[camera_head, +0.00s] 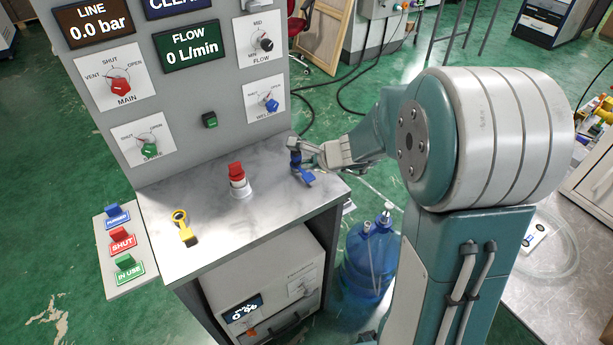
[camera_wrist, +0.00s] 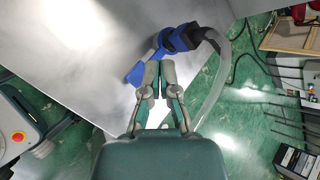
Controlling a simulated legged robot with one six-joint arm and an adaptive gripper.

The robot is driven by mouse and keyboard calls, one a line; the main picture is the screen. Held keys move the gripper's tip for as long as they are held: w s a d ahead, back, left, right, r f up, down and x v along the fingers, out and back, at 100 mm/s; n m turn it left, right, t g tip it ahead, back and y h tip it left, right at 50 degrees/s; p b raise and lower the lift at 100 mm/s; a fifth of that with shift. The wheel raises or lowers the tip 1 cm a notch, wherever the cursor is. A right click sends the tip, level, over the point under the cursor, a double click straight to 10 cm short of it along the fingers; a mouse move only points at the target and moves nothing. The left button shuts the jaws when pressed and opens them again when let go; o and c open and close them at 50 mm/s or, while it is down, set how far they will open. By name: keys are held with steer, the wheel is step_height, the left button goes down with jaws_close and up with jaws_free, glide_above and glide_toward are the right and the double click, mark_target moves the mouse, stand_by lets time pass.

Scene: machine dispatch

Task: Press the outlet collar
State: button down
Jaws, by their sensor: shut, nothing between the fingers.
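A blue and black fitting (camera_head: 304,176) stands on the grey counter near its right corner. In the wrist view the fitting (camera_wrist: 184,40) has a blue flat lever, a dark ribbed part and a clear hose (camera_wrist: 222,72) curving down from its right end. I cannot tell for certain which part is the outlet collar. My gripper (camera_head: 303,152) is beside the fitting at the counter's edge. In the wrist view my gripper (camera_wrist: 159,64) is shut and empty, its tips just below the blue part. Whether the tips touch it is unclear.
A red-topped white piece (camera_head: 239,182) and a yellow ring-ended piece (camera_head: 183,228) are on the counter (camera_head: 215,225). The panel (camera_head: 190,90) with knobs and displays rises behind, reading 0.0 bar and 0 L/min. A blue water bottle (camera_head: 370,255) stands on the floor right of the counter.

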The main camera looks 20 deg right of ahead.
mark_target(309, 177)
steer(key=shift+f, duration=0.45)
steer(key=shift+d+f, duration=0.15)
steer(key=shift+f, duration=0.05)
steer(key=shift+d+f, duration=0.15)
steer(key=shift+d, duration=0.2)
steer(key=shift+a, duration=0.35)
steer(key=shift+d, duration=0.2)
steer(key=shift+f, duration=0.3)
